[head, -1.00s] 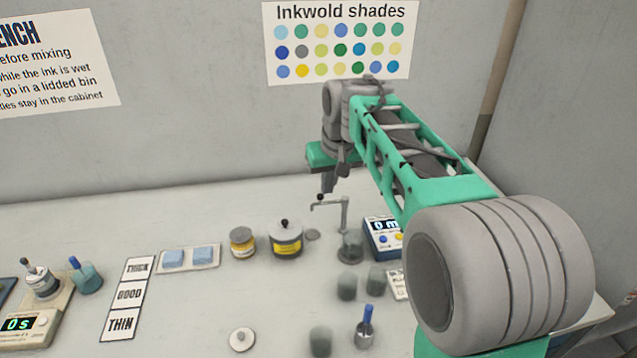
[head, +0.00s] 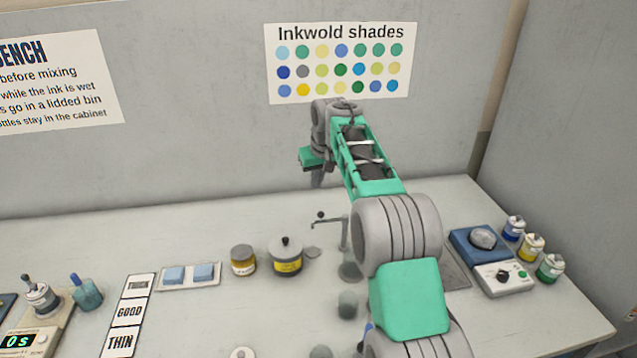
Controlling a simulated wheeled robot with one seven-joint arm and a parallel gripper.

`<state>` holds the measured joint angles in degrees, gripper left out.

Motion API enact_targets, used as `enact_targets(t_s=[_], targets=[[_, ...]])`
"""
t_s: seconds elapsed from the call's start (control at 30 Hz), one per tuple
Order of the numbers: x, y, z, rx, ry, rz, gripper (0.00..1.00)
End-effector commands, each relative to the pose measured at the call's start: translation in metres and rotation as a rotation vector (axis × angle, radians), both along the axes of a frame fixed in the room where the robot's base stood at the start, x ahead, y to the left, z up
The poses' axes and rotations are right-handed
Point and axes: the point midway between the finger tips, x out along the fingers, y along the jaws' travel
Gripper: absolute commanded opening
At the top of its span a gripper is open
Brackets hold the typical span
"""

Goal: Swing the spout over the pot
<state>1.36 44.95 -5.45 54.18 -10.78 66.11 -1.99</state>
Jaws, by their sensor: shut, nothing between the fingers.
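The spout (head: 328,221) is a thin grey pipe with a small dark knob near its left end. It points left from an upright post on the bench. A dark, glassy pot (head: 350,271) shows near the foot of the post, partly hidden by my arm. The spout's outlet end is left of this pot, nearer a small flat grey disc (head: 313,252). My gripper (head: 317,182) is shut and empty, pointing down, above and apart from the knob. The exact depth between them is hard to tell.
A lidded pot with a yellow label (head: 287,265) and a jar (head: 243,262) stand left of the spout. A blue stirrer device (head: 490,255) and several ink bottles (head: 532,247) are at right.

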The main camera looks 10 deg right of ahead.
Motion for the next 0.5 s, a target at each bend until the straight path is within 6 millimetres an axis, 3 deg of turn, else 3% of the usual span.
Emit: enact_targets(t_s=[0.3, 0.5], targets=[[0.023, 0.005, -0.067, -0.001, 0.005, 0.000, 0.00], [-0.006, -0.001, -0.067, -0.001, 0.002, 0.001, 0.00]])
